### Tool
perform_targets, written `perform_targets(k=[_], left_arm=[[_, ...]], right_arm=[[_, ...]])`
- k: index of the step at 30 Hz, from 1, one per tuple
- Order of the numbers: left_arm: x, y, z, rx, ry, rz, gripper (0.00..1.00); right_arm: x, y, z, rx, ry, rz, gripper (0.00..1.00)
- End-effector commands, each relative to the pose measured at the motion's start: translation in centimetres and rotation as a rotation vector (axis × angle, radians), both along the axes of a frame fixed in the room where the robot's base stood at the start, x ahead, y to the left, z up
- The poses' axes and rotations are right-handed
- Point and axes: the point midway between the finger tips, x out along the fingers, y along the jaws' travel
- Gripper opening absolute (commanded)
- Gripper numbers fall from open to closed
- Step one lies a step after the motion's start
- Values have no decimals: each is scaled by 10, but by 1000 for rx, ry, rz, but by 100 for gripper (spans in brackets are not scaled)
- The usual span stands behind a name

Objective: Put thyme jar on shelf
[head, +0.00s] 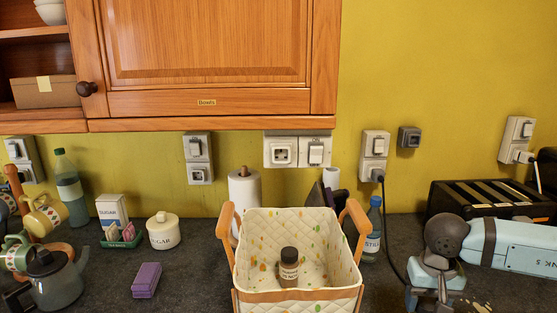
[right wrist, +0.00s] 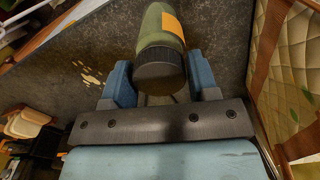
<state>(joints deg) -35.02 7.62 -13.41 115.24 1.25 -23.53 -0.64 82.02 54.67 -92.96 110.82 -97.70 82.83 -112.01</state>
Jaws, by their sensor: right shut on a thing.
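My right gripper (right wrist: 160,82) is shut on a jar (right wrist: 158,32) with a dark lid, greenish contents and an orange label, taken to be the thyme jar; its name cannot be read. In the head view my right gripper (head: 430,297) is low at the right, beside the basket, and the held jar cannot be made out there. The open wooden shelf (head: 12,104) is at the upper left, beside the closed cupboard door. My left gripper is not in view.
A quilted basket (head: 254,222) with raised handles stands between my right gripper and the shelf side, holding another dark-lidded jar (head: 289,269). A box (head: 45,92) and bowls (head: 50,12) occupy the shelves. A bottle (head: 373,230) and cable are near my right arm.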

Motion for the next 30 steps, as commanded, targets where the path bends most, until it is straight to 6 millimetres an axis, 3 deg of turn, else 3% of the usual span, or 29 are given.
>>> perform_targets(k=[3,11,12,17,24,30], left_arm=[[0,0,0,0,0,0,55],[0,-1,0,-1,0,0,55],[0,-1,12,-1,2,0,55],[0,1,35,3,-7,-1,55],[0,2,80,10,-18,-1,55],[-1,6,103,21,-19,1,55]], right_arm=[[-1,-1,-6,0,0,106,14],[-3,58,-4,1,-1,207,14],[-2,54,9,0,-2,200,14],[-2,53,31,0,-1,197,14],[-2,53,77,0,-1,197,14],[-2,53,105,0,0,196,14]])
